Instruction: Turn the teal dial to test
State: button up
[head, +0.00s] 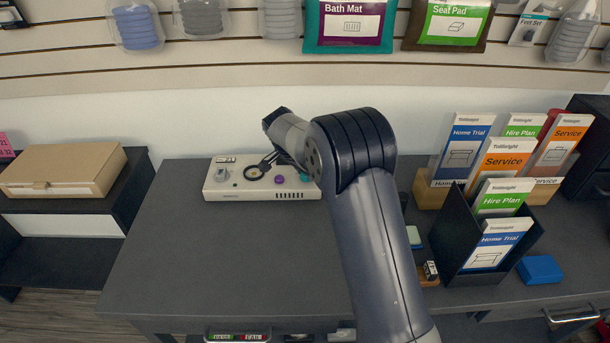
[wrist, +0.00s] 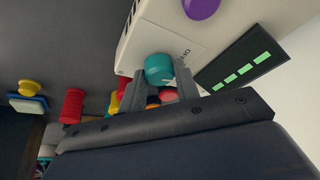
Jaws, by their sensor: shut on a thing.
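The teal dial (wrist: 159,68) is on the front of a white panel box (wrist: 150,38), with a purple knob (wrist: 201,8) beside it. My gripper (wrist: 156,84) is shut on the teal dial, with a finger on either side. Small lettering shows on the panel near the dial, but I cannot read where the dial points. In the head view, the box (head: 232,192) lies on the dark counter, and the teal dial (head: 304,178) shows at its right end beside my arm. My arm hides most of my gripper there.
A black ring with a yellow centre (head: 254,173) and a grey fitting (head: 221,175) are on the box's left part. A black brochure holder (head: 452,240) and a blue block (head: 540,270) stand right of my arm. The counter's front left (head: 200,265) is clear.

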jog(key=shift+a+m+g+h, duration=0.1)
jog(key=shift+m+g+h, duration=0.25)
jog(key=shift+m, duration=0.65)
jog(key=o, duration=1)
jog(key=shift+c, duration=0.2)
jog(key=v, duration=1.1)
jog(key=shift+w, duration=0.15)
jog(key=shift+f, duration=0.15)
jog(key=x, duration=1)
jog(key=shift+d+f, duration=0.2)
jog(key=shift+f, duration=0.15)
jog(key=shift+r, duration=0.1)
